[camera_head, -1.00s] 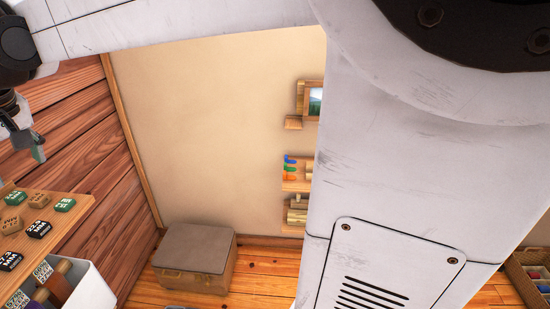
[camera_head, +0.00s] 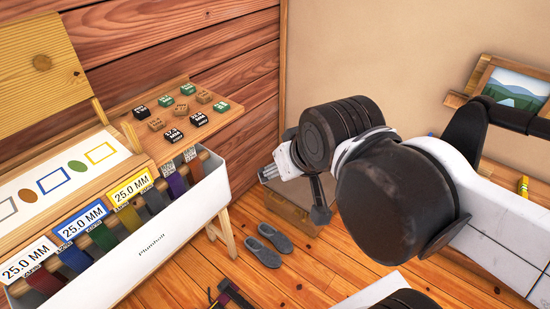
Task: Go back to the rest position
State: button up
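My gripper (camera_head: 304,185) is at the end of my arm, near the middle of the camera_head view. It is clear of the shelf and the white bin, to their right, and appears to be above the floor in front of a brown chest (camera_head: 281,206). A dark finger-like part hangs down. My wrist and arm hide much of the gripper, so its opening does not show. I see nothing held in it.
A wooden shelf (camera_head: 160,97) bears several small labelled blocks. Below it is a long white bin (camera_head: 180,225) with coloured, labelled dividers. Grey slippers (camera_head: 262,245) lie on the wooden floor (camera_head: 330,268). A framed picture (camera_head: 512,88) is at the right.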

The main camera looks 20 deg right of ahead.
jog(key=shift+f, duration=0.1)
notch_tip(320, 180, down, 6)
jog(key=b, duration=0.6)
dwell(0.8)
